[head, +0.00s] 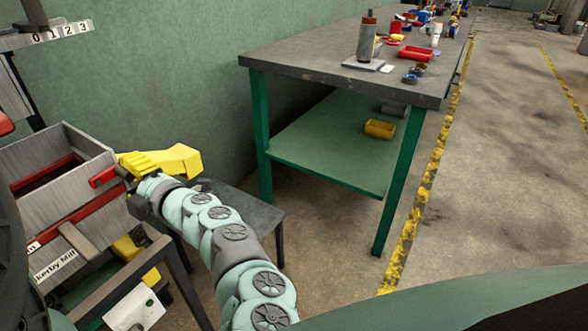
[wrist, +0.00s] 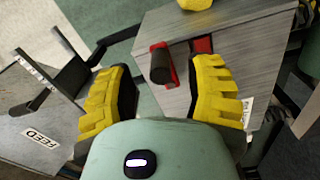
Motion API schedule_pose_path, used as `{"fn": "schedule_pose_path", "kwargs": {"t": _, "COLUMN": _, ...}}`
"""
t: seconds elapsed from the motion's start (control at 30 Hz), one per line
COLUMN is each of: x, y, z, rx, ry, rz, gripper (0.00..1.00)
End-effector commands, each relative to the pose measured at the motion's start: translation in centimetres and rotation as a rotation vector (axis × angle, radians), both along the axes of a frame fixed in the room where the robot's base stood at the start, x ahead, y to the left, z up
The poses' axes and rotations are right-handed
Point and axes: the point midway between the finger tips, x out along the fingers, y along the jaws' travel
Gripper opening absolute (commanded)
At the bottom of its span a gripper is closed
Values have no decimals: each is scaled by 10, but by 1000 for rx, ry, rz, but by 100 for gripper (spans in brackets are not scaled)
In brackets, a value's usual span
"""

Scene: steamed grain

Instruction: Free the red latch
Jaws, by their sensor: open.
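The red latch (wrist: 172,60) shows in the wrist view as a red piece with a dark round handle (wrist: 160,67), on the grey box wall. In the head view a red piece (head: 103,177) sticks out at the box's right side, just left of my gripper (head: 152,162). My gripper has yellow fingers, which stand wide apart in the wrist view (wrist: 162,84). The handle appears between them, with visible space on both sides. I cannot tell how far ahead it is. The fingers hold nothing.
The grey mill box (head: 95,145) has red strips and a "kerby Mill" label (head: 55,266). A "FEED" sign (wrist: 40,138) lies on a grey panel left in the wrist view. A workbench (head: 300,62) with tools stands behind. Open floor (head: 510,150) is on the right.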

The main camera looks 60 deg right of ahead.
Motion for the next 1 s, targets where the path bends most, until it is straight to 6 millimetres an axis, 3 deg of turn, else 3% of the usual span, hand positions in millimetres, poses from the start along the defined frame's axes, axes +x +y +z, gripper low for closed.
{"fn": "schedule_pose_path", "kwargs": {"t": 0.3, "x": -57, "y": -4, "z": -1, "rx": 1, "ry": 0, "rz": -8, "gripper": 52}}
{"fn": "schedule_pose_path", "kwargs": {"t": 0.5, "x": -78, "y": -4, "z": 1, "rx": 0, "ry": -2, "rz": -6, "gripper": 52}}
{"fn": "schedule_pose_path", "kwargs": {"t": 1.0, "x": -86, "y": -4, "z": 1, "rx": 0, "ry": -2, "rz": -3, "gripper": 52}}
